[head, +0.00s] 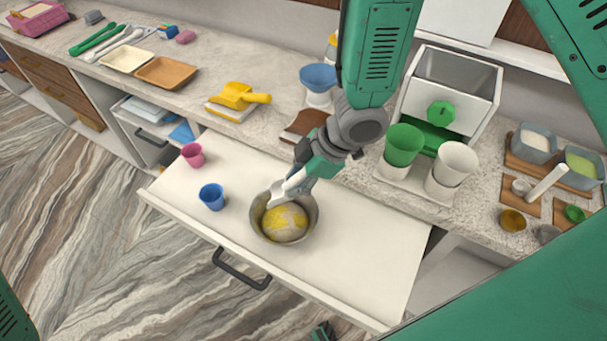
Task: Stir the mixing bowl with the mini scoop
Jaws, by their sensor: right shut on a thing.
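The mixing bowl (256,225), a grey metal bowl, stands on the white pulled-out drawer top. It holds a yellow and pale grey mix. My right gripper (304,178) is above the bowl's back right rim, shut on the white mini scoop (279,192). The scoop slants down to the left, its head inside the bowl near the back left of the mix. Whether its tip touches the mix is hard to tell. The gripper partly hides the handle. My left gripper does not show clearly.
A blue cup (212,196) and a pink cup (193,155) stand left of the bowl. A white and grey dispenser (451,85) with green and white cups stands behind at right. The drawer top right of the bowl is clear.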

